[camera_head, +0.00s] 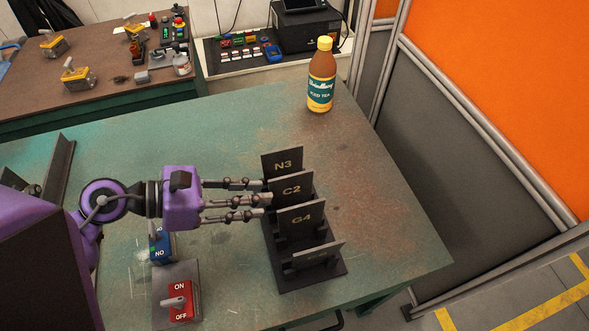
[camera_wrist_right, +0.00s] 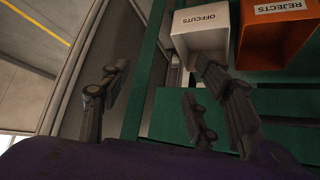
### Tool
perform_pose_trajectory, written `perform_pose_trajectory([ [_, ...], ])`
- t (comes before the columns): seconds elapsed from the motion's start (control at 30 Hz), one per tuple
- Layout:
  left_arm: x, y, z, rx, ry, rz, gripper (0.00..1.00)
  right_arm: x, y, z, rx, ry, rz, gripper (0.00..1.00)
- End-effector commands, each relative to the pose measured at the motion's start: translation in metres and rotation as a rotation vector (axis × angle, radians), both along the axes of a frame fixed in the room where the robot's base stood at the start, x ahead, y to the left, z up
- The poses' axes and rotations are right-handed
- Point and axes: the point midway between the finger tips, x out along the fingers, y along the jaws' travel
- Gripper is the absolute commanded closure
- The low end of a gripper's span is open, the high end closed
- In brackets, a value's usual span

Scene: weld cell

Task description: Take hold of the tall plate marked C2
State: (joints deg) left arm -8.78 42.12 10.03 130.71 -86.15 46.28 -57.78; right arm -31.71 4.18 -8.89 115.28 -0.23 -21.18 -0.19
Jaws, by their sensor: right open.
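The tall dark plate C2 (camera_head: 291,190) stands upright in a dark rack (camera_head: 312,278) on the green table, between plate N3 (camera_head: 283,162) behind it and plate G4 (camera_head: 301,219) in front. My left gripper (camera_head: 265,199) reaches in from the left in the head view. Its fingers are straight and spread apart, with their tips at the left edge of C2. Whether they touch the plate I cannot tell. My right gripper (camera_wrist_right: 158,78) shows only in the right wrist view. It is open and empty, away from the plates.
A lower plate (camera_head: 318,255) stands at the rack's front. A bottle of iced tea (camera_head: 321,76) stands at the table's back right. A red ON/OFF switch (camera_head: 178,303) sits front left. The right wrist view shows a white OFFCUTS bin (camera_wrist_right: 203,22) and an orange REJECTS bin (camera_wrist_right: 272,50).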

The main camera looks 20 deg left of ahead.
Motion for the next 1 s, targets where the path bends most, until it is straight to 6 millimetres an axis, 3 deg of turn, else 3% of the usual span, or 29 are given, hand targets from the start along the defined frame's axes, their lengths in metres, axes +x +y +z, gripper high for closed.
perform_pose_trajectory([
  [0.2, 0.01, -0.013, -0.005, -0.004, -0.001, 0.0, 0.73, -0.008, -0.003, 0.0, -0.004, 0.017, -0.002, 0.43],
  [0.63, 0.046, -0.052, -0.022, -0.004, -0.002, 0.001, 0.73, 0.001, -0.004, 0.021, -0.001, -0.015, -0.009, 0.43],
  [0.93, 0.048, -0.056, -0.028, -0.001, 0.002, 0.001, 0.73, -0.002, -0.004, 0.016, -0.001, -0.004, -0.008, 0.43],
  [1.0, 0.048, -0.056, -0.027, -0.001, 0.002, 0.001, 0.81, -0.003, -0.004, 0.015, -0.001, -0.002, -0.008, 0.43],
])
